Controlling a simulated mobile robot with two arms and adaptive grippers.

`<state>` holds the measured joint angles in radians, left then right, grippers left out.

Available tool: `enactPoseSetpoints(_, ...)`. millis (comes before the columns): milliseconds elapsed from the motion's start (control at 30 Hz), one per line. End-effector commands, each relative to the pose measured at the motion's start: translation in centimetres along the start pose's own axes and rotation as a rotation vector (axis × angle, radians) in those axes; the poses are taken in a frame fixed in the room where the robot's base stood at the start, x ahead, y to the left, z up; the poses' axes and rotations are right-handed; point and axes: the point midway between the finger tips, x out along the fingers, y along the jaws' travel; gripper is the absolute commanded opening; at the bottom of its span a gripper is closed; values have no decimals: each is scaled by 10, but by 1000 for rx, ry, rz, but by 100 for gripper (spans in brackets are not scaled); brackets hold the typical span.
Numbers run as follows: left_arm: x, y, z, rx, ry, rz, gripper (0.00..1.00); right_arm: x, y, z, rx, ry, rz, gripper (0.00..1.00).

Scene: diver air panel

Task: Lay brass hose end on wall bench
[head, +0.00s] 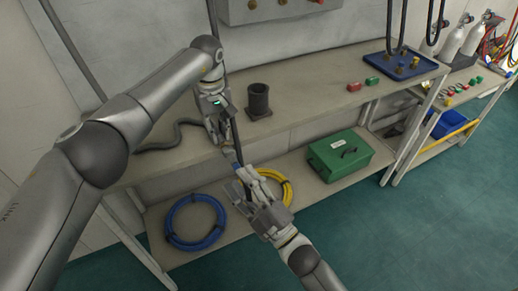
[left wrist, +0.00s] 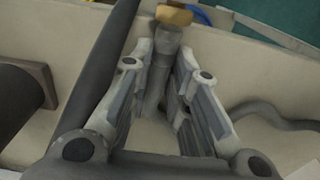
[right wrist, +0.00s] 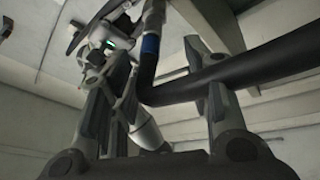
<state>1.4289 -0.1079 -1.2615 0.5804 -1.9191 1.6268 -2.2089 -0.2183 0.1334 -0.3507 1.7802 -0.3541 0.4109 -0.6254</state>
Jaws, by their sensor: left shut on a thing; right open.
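My left gripper (head: 224,140) is shut on a grey hose fitting with a brass end (left wrist: 175,14). The brass end sticks out past the fingertips in the left wrist view. My left gripper is at the front edge of the wall bench (head: 310,88). A dark hose (left wrist: 97,75) runs beside its fingers. My right gripper (head: 247,172) is open, lower and in front of the bench edge. In the right wrist view the dark hose (right wrist: 250,65) passes between or behind its fingers and bends up to a blue band (right wrist: 150,45); whether it touches them I cannot tell.
A dark flanged cylinder (head: 258,99) stands on the bench beside my left gripper. A blue tray (head: 385,72) is at the right end, with small red (head: 354,87) and green (head: 372,81) parts left of it. The lower shelf holds a green box (head: 338,153), blue coil (head: 171,222) and yellow coil (head: 287,191).

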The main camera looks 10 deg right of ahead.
Motion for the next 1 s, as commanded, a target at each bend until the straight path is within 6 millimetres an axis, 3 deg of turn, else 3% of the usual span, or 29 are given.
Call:
enactPoseSetpoints(133, -1, 0, 0, 0, 1, 1, 0, 38, 5, -6, -92, 150, 8, 45)
enactPoseSetpoints(300, 0, 0, 0, 0, 1, 0, 0, 25, 2, 43, 237, 233, -71, 45)
enactPoseSetpoints(367, 0, 0, 0, 0, 1, 0, 0, 20, 11, 69, 339, 236, -87, 45)
enactPoseSetpoints(500, 0, 0, 0, 0, 0, 0, 0, 36, 48, 77, 347, 395, -124, 45)
enactPoseSetpoints(600, 0, 0, 0, 0, 0, 0, 0, 51, 58, 48, 229, 570, -178, 45)
enactPoseSetpoints(733, 0, 0, 0, -1, 0, 0, 0, 61, 65, 24, 71, 765, -290, 45)
enactPoseSetpoints(867, 0, 0, 0, -1, 0, 0, 0, 64, 67, 13, -87, 926, -439, 45)
enactPoseSetpoints(1000, 0, 0, 0, 0, 0, 0, 0, 64, 69, 17, -254, 1051, -636, 45)
